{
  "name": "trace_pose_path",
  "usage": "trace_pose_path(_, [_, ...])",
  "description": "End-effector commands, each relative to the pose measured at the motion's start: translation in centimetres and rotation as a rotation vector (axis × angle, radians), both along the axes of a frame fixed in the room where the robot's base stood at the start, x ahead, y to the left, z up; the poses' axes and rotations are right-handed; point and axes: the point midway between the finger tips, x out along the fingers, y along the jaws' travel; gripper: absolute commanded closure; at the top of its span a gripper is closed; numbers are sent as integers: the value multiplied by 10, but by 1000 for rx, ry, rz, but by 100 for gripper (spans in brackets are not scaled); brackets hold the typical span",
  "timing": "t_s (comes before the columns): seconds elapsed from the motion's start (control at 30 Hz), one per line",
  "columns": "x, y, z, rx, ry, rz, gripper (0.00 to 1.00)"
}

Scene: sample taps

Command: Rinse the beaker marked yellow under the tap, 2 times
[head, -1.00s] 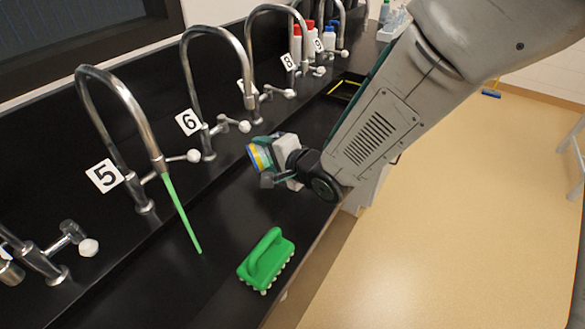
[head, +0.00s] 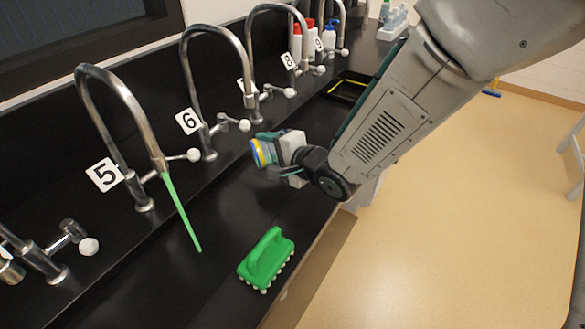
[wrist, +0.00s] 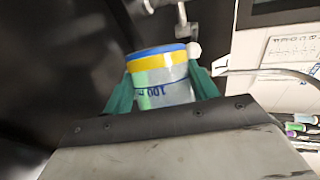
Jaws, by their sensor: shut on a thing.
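The beaker with a yellow band (head: 258,153) is held over the black counter, right of tap 6 (head: 213,85). In the wrist view the beaker (wrist: 160,68) shows a blue rim, the yellow band and an upside-down "100" mark. My gripper (head: 268,153) is shut on it, with a green finger on each side. The beaker looks tilted in the head view; I cannot tell whether it holds liquid. Its mouth is apart from every tap spout. Tap 5 (head: 120,90) has a green tube (head: 181,212) hanging from its spout. No running water shows.
A green brush (head: 266,258) lies on the counter (head: 150,290) near its front edge. More numbered taps (head: 270,50) stand along the back. Bottles (head: 329,36) and a dark tray with yellow edging (head: 348,90) are farther along. The floor at right is open.

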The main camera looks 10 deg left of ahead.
Motion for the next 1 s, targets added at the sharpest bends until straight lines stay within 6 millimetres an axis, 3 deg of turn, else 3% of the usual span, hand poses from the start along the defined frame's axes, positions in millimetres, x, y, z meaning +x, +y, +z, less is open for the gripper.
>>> trace_pose_path(1.0, [3, -4, 5, 90, 67, -1, 64])
